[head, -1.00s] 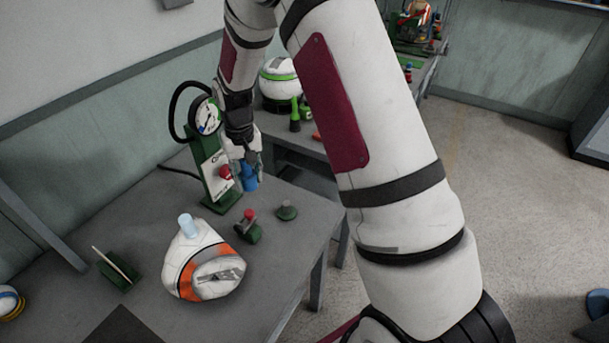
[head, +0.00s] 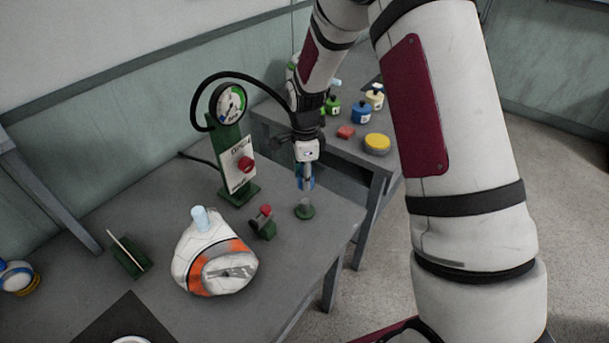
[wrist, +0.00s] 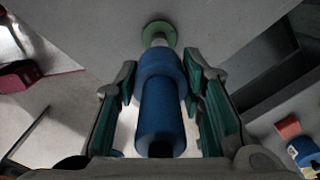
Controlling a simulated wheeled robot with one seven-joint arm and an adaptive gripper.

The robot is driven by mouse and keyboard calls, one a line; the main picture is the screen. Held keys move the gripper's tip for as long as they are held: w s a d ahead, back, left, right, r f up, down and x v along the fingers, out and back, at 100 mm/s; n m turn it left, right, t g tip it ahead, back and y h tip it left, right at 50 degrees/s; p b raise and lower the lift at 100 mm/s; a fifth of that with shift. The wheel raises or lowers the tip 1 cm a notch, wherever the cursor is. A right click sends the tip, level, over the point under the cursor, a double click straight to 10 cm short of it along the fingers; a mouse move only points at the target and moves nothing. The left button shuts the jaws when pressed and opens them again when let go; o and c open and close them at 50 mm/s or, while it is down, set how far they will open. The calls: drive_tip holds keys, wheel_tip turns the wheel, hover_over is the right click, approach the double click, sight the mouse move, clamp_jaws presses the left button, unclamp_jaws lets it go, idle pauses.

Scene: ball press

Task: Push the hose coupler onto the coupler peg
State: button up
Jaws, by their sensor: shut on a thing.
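The hose coupler (head: 307,184) is a blue cylinder held upright in my gripper (head: 306,178). In the wrist view the coupler (wrist: 160,100) lies between the two green-padded fingers of my gripper (wrist: 163,98). The coupler peg (head: 305,211) has a round green base and a pale upright post on the table. It shows in the wrist view (wrist: 158,29) just beyond the coupler's far end. The coupler is above the peg and roughly in line with it. Whether its lower end touches the post or surrounds its tip is hidden.
A green gauge stand (head: 229,160) with a black hose (head: 247,77) stands behind left. A small green valve with a red knob (head: 264,216) is left of the peg. A white-orange ball (head: 214,262) lies front left.

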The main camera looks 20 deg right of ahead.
sight(304, 201)
drive_tip(key=shift+a, duration=0.1)
idle(0.3)
drive_tip(key=shift+f+b, duration=0.95)
drive_tip(key=shift+f, duration=1.95)
drive_tip(key=shift+f+b, duration=0.8)
drive_tip(key=shift+f, duration=1.35)
drive_tip(key=o, duration=1.3)
drive_tip(key=shift+o, duration=0.2)
wheel_tip(304, 201, up, 12)
drive_tip(key=shift+f, duration=0.15)
drive_tip(key=shift+r, duration=0.2)
